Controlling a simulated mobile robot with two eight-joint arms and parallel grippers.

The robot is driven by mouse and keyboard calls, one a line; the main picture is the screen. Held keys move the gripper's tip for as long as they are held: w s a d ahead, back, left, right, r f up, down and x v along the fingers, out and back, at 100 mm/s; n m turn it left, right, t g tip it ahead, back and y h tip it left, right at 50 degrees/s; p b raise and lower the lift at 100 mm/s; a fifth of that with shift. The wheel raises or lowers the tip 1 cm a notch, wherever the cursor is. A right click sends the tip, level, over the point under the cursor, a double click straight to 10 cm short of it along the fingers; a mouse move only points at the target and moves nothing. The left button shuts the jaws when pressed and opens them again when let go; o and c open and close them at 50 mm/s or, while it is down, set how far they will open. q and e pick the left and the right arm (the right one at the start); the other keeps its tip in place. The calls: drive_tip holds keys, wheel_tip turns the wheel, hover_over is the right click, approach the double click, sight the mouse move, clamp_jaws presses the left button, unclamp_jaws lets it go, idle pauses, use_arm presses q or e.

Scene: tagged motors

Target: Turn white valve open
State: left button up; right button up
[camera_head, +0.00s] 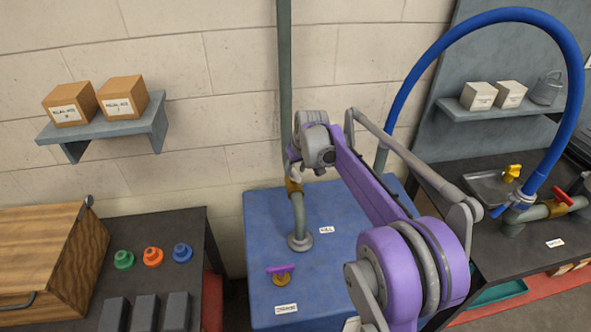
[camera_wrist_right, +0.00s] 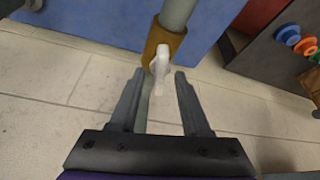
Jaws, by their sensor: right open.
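The white valve handle (camera_wrist_right: 160,62) sits on a brass fitting (camera_wrist_right: 163,42) around a grey-green vertical pipe in the right wrist view. In the head view a small bit of the white handle (camera_head: 296,174) shows just above the brass fitting (camera_head: 294,187). My right gripper (camera_wrist_right: 157,80) is open and empty, its two fingers pointing at the valve. The handle's lower end lies between the fingertips in the picture, with a gap on both sides; contact is not visible. In the head view my right wrist mostly hides the gripper. My left gripper is not in view.
The pipe enters a blue-topped table (camera_head: 345,250) with a purple-handled valve (camera_head: 280,269) at its front. A dark bench with coloured knobs (camera_head: 153,256) and a wooden box (camera_head: 45,255) stands left. A blue hose (camera_head: 405,95) and red-handled valve (camera_head: 562,197) are right.

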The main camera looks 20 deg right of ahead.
drive_tip(key=shift+w+f, duration=0.1)
drive_tip(key=shift+f, duration=0.1)
clamp_jaws()
idle(0.3)
drive_tip(key=shift+a+m+h, duration=0.2)
drive_tip(key=shift+m+h, duration=0.4)
drive_tip(key=shift+m, duration=0.9)
unclamp_jaws()
